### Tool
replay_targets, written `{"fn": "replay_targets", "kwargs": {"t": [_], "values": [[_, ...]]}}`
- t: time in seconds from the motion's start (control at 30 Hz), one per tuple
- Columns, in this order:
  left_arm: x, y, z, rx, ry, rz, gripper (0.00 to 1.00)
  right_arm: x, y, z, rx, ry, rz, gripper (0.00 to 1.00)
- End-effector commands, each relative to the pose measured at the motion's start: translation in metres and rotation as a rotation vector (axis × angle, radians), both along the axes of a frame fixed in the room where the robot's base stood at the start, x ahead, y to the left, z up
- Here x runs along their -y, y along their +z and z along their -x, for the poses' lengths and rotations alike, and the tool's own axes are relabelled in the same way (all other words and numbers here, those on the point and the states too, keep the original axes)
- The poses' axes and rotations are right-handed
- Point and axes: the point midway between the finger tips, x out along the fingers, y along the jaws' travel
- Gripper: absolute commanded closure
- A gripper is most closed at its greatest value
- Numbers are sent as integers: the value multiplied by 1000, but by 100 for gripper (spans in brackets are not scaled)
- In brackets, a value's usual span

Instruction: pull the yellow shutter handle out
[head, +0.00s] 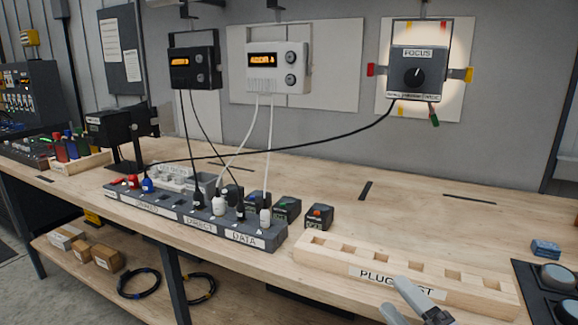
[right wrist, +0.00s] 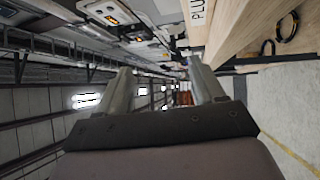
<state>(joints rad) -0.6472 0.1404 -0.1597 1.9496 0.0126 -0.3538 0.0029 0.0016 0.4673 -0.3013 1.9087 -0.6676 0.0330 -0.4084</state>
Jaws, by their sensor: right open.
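No handle labelled as the shutter handle can be made out. A grey box marked FOCUS (head: 418,72) with a dial hangs on a lit white wall panel. Around it are small yellow pieces: a tab on the right (head: 468,74), one below left (head: 400,110) and one at the top. I cannot tell which of them, if any, is the yellow shutter handle. My right gripper (head: 391,295) is at the bottom of the head view, near the bench front, well away from the FOCUS box. Its fingers are apart and empty in the right wrist view (right wrist: 158,78). My left gripper is out of view.
A wooden rack marked PLUG (head: 330,254) lies just behind my right gripper. A grey socket strip (head: 175,212) holds several plugs. A black cable (head: 300,152) stretches from the FOCUS box across the bench. The bench top (head: 420,205) is mostly clear below the FOCUS box.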

Motion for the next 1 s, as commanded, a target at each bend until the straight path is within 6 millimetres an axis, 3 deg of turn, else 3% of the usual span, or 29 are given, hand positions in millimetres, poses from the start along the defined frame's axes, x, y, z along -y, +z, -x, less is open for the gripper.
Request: {"fn": "replay_targets", "kwargs": {"t": [0.03, 0.17, 0.3, 0.4, 0.5, 0.7, 1.0], "values": [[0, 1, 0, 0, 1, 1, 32, 3, -27, 11, -116, -28, -122, 32], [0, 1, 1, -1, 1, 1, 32, 13, -95, 44, -409, -122, -439, 32], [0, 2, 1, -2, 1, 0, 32, 18, -165, 95, -707, -259, -766, 32], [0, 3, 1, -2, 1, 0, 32, 18, -205, 135, -884, -361, -965, 32], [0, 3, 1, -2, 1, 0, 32, 15, -232, 169, -1010, -448, -1116, 32], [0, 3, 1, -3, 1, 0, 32, 12, -254, 201, -1119, -533, -1252, 32], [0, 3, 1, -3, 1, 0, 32, 12, -255, 202, -1122, -535, -1256, 32]]}}
